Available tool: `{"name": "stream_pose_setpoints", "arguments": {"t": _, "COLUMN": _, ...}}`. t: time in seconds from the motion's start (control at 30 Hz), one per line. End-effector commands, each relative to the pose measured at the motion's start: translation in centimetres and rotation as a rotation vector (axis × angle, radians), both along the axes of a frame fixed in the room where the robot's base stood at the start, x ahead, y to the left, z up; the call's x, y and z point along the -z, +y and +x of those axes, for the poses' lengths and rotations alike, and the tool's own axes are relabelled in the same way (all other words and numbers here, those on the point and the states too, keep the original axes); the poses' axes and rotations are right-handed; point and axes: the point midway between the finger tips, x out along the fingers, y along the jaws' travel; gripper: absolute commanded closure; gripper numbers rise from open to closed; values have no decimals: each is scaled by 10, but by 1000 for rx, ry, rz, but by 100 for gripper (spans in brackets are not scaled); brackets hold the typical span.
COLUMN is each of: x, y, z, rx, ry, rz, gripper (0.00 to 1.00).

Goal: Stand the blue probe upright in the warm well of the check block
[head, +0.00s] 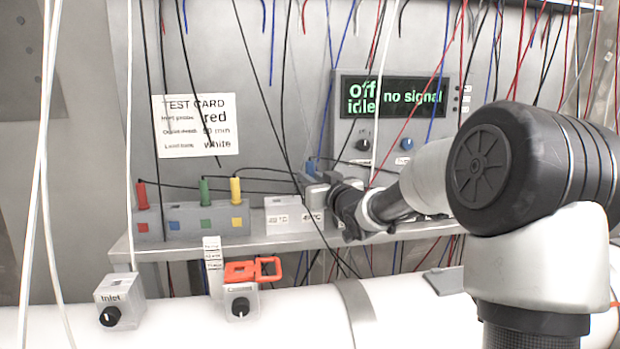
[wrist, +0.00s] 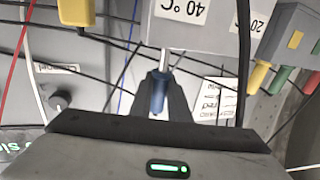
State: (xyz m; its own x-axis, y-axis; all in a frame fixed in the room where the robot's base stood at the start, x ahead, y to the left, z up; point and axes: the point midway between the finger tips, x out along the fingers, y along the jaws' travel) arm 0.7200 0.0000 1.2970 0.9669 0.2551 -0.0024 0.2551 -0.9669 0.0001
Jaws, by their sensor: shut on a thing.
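The blue probe (wrist: 158,95) is between the two dark fingers of my gripper (wrist: 160,82) in the wrist view, and the fingers are shut on it. Its thin metal tip points toward the grey check block (wrist: 215,24), meeting the block's edge in the picture. I cannot tell whether the tip is in a well. The block's nearer label reads 40 °C, the other 20 °C. In the head view the check block (head: 283,204) sits on the shelf with my gripper (head: 314,188) close at its right end. A small blue piece (head: 311,165) shows above the fingers.
Left of the block, a grey rack (head: 172,222) holds red (head: 142,196), green (head: 204,192) and yellow (head: 235,190) probes; its blue-marked place is empty. Black leads cross behind. Many hanging wires surround my arm. The display (head: 400,97) reads "off idle no signal".

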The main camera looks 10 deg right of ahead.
Motion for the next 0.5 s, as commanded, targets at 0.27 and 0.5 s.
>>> {"name": "stream_pose_setpoints", "arguments": {"t": 0.27, "x": 8, "y": 0, "z": 0, "rx": 0, "ry": 0, "rz": 0, "gripper": 100}}
{"name": "stream_pose_setpoints", "arguments": {"t": 0.5, "x": 14, "y": 0, "z": 0, "rx": 0, "ry": 0, "rz": 0, "gripper": 100}}
